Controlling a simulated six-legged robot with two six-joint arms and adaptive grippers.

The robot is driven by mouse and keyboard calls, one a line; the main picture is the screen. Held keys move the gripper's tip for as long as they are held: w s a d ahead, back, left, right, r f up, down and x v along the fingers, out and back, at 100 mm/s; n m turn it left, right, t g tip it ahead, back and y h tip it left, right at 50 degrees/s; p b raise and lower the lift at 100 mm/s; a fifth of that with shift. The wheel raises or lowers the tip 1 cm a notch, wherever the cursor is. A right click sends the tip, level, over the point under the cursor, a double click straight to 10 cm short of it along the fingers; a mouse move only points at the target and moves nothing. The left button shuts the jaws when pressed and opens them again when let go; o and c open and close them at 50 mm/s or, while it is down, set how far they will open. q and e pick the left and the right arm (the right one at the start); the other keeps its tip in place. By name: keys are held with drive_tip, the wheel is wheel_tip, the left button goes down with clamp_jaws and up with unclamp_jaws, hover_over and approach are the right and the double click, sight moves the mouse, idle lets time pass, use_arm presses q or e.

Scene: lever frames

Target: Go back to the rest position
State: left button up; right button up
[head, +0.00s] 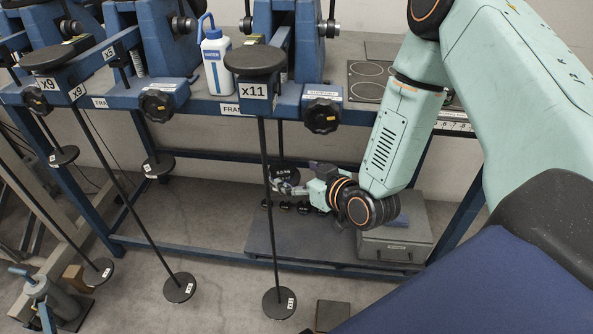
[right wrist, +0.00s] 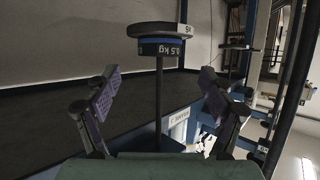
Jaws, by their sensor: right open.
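My right gripper (head: 283,182) is under the bench, low beside the long x11 rod (head: 266,170) in the head view. In the right wrist view its two padded fingers (right wrist: 158,88) stand wide apart. A thin dark rod (right wrist: 159,95) shows between them, carrying a dark disc (right wrist: 165,29) and a weight marked 0.5 kg (right wrist: 163,47). The fingers do not touch the rod; I cannot tell how deep between them it stands. My right arm comes in from the right of the head view and bends down in front of the bench. My left gripper is not in view.
The blue bench (head: 205,105) carries lever frames and a white bottle (head: 216,62). Rods with round discs, such as x9 (head: 180,287), hang in front. A low shelf (head: 310,245) holds small black weights and a grey box (head: 397,243) close to my right arm.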

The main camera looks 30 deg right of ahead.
sight(285, 171)
drive_tip(key=shift+w+f, duration=0.1)
drive_tip(key=shift+b+x, duration=1)
drive_tip(key=shift+b, duration=0.05)
drive_tip(key=b+x, duration=0.2)
drive_tip(key=x, duration=0.1)
drive_tip(key=shift+w+a+b, duration=0.1)
drive_tip(key=shift+w+b, duration=0.2)
drive_tip(key=shift+f, duration=0.15)
